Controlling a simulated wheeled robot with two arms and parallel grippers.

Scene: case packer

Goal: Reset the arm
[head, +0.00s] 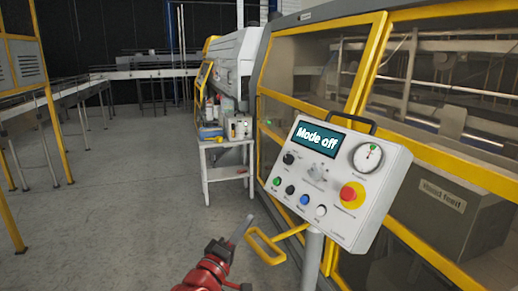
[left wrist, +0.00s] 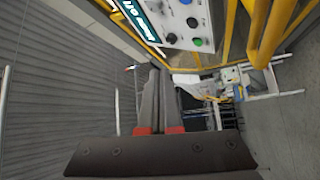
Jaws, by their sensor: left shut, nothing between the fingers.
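My left gripper (head: 243,228) comes up from the bottom middle of the head view on a red arm. Its fingers are shut and empty, pointing up toward the control panel. In the left wrist view the two dark fingers (left wrist: 157,72) lie close together with nothing between them. The grey control panel (head: 340,186) stands on a post to the right of the gripper, apart from it. Its screen (head: 318,139) reads "Mode off". The panel also shows upside down at the top of the left wrist view (left wrist: 172,38). My right gripper is out of view.
A yellow bar handle (head: 268,248) sits just right of my left gripper. The yellow-framed case packer (head: 262,125) fills the right side. A white side table (head: 226,173) with bottles and boxes stands behind. Open grey floor (head: 130,200) lies to the left, before conveyors.

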